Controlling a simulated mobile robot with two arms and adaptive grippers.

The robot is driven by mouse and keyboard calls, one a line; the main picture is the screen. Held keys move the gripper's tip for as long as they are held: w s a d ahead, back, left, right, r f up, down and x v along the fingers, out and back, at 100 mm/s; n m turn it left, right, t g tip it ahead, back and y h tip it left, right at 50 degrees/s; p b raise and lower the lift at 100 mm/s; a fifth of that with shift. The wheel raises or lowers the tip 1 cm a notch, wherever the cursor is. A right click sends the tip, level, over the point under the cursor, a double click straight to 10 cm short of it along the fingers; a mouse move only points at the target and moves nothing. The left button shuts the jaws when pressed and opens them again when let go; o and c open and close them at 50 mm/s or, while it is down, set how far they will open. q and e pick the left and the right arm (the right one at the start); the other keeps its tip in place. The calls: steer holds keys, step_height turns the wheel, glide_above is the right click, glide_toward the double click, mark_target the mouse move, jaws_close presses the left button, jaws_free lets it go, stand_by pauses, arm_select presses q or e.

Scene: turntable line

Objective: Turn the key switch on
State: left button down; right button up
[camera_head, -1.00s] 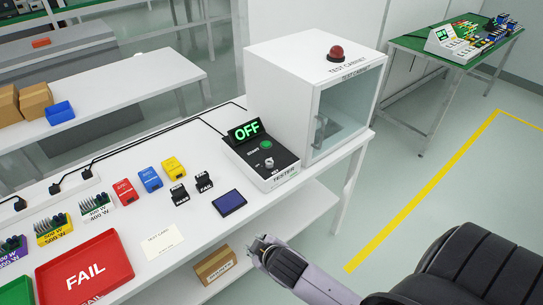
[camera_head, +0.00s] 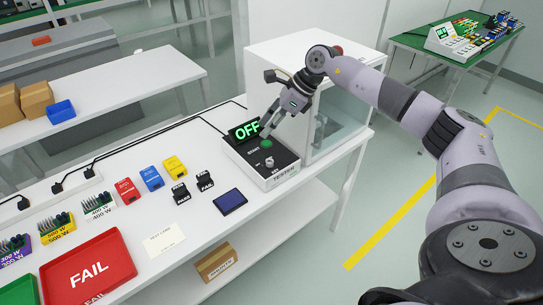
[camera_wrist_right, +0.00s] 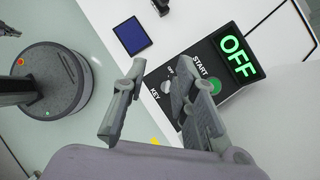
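The tester (camera_head: 283,178) is a black-topped box on the white bench, with a display (camera_head: 245,131) reading green OFF. The silver key switch (camera_head: 269,162) sits near its front, below the green START button (camera_head: 266,143). In the wrist view the key switch (camera_wrist_right: 168,88) shows in the gap between my fingers, and one finger partly covers the START button (camera_wrist_right: 214,86). My right gripper (camera_head: 267,127) is above the tester, fingers pointing down and left. It is open and empty, with the fingers well apart in the wrist view (camera_wrist_right: 162,72). My left gripper is not seen in the head view.
The white test cabinet (camera_head: 285,50) stands just behind and right of the tester. A blue panel (camera_head: 230,202) and small black blocks (camera_head: 205,179) lie to its left. A red FAIL tray (camera_head: 88,268) is at front left. Black cables run along the bench's back.

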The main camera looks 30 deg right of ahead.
steer(key=s+d+r+g+h, duration=0.1)
steer(key=s+d+r+h, duration=0.1)
steer(key=d, duration=0.5)
steer(key=p, duration=0.4)
glide_toward(270, 159)
steer(key=x, duration=0.7)
steer(key=shift+w+f, duration=0.2)
steer(key=shift+f, duration=0.15)
steer(key=shift+x, duration=0.75)
jaws_close()
